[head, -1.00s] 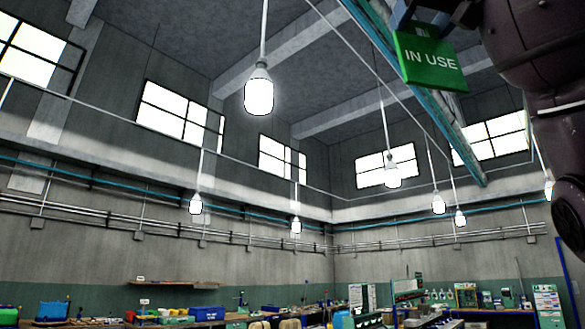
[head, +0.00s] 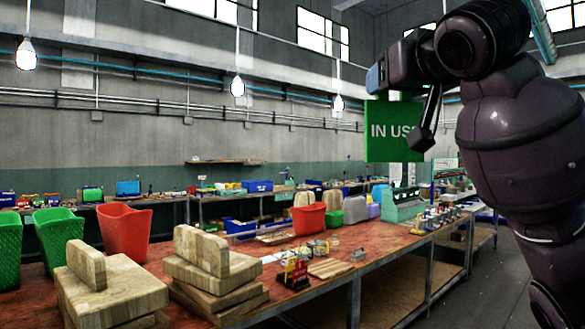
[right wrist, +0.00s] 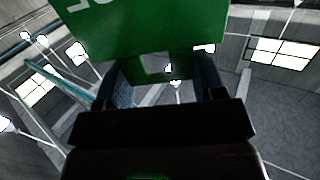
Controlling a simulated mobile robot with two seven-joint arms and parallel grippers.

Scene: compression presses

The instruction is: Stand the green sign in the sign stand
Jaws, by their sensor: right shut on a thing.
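The green sign (head: 385,132) reads "IN USE" in white and hangs in the air at the upper right of the head view. My right gripper (head: 404,88) is shut on its upper edge, and my arm covers part of the sign's right side. In the right wrist view the sign (right wrist: 150,25) sits beyond the fingers, and my right gripper (right wrist: 160,75) grips a narrower green part with a square opening. I cannot pick out the sign stand for certain among the bench items. My left gripper is not in view.
A red-topped workbench (head: 330,283) runs below. It carries wooden blocks (head: 200,265), a red bin (head: 125,230), a green bin (head: 62,238), a small red-and-black item (head: 293,272) and a green machine (head: 402,205). Open floor (head: 490,270) lies right of the bench.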

